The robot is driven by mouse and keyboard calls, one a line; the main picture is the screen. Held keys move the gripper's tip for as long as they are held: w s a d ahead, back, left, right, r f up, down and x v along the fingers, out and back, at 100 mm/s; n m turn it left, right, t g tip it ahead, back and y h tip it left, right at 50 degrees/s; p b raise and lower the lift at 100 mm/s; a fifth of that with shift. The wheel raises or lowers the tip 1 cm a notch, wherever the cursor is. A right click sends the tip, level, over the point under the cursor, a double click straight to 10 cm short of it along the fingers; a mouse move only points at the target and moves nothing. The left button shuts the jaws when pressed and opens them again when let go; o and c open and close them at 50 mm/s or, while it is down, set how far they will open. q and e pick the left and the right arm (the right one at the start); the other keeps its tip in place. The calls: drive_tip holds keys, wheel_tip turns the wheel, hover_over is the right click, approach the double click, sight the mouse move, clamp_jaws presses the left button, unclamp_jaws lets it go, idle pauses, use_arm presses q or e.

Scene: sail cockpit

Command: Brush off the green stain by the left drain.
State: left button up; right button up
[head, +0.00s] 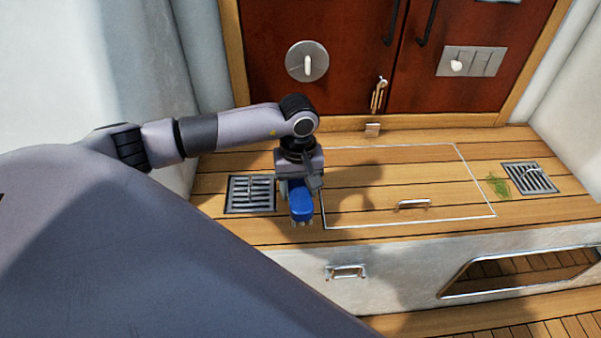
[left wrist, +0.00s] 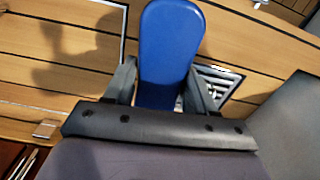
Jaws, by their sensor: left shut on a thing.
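My left gripper (head: 300,183) is shut on a blue brush (head: 301,202), with its pale bristles pointing down at the deck. The blue back of the brush (left wrist: 168,50) also shows between the fingers in the left wrist view. The brush is just right of the left drain (head: 250,194), a dark square grate in the teak deck. I see no green stain beside the left drain; the gripper and brush cover part of the deck there. A green stain (head: 498,186) shows beside the right drain (head: 530,178). My right gripper is not in view.
A white-outlined hatch (head: 450,190) with a metal handle (head: 413,204) lies between the drains. Red-brown doors (head: 340,60) stand behind the deck. The white step front (head: 385,275) drops below it, with a handle (head: 346,271) and a framed opening.

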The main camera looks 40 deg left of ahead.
use_arm(q)
drive_tip(key=shift+r+p, duration=0.65)
drive_tip(key=shift+r, duration=0.7)
